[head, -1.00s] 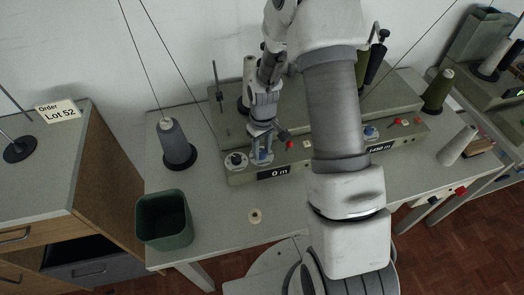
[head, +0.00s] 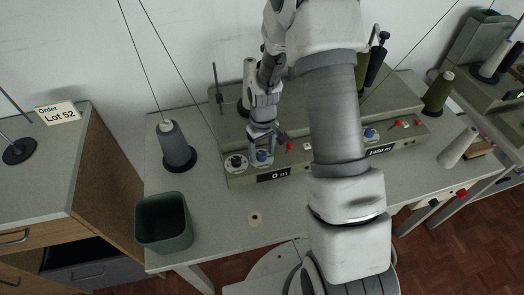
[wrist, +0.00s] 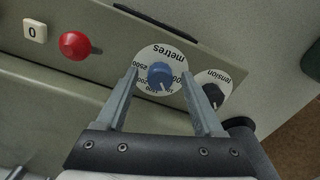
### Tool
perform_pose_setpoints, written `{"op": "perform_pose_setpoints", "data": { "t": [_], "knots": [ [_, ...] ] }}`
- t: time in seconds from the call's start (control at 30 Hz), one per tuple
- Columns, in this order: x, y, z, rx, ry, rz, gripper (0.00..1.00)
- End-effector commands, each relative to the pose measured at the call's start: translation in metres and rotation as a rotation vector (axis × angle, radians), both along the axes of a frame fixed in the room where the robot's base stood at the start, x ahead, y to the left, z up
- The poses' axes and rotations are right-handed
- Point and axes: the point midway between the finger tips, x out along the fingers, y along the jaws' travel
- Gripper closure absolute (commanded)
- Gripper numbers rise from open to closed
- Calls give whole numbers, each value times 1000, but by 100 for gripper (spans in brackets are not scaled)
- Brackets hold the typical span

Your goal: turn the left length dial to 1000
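The left length dial is a blue knob (wrist: 161,75) on a white disc marked "metres" (wrist: 168,52), with numbers such as 2500 around it. In the head view the blue knob (head: 262,156) sits on the front of the left winding unit, above its display reading "0 m" (head: 274,175). My gripper (wrist: 165,78) is open, with one finger on each side of the blue knob. A gap shows between the fingers and the knob in the wrist view. In the head view my gripper (head: 262,148) is over the dial and partly covers it.
The black tension knob (wrist: 213,94) is close beside one finger. A red knob (wrist: 75,45) and a white "0" button (wrist: 35,31) are on the same panel. A green bin (head: 163,222) and a grey cone (head: 174,146) stand to the left on the table.

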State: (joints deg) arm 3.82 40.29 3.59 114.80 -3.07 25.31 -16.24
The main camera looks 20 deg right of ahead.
Motion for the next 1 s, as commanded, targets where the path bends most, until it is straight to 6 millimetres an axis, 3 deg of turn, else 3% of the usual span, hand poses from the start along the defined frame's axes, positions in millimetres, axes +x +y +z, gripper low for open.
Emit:
{"op": "perform_pose_setpoints", "data": {
  "t": [0.2, 0.37, 0.8, 1.0],
  "knots": [
    [0, 0, 3, 0, 0, 0, 31],
    [1, -1, 22, 0, -3, 0, 31],
    [2, -2, 124, 0, -6, 0, 31],
    [2, -3, 159, 0, -3, -1, 31]
  ]
}}
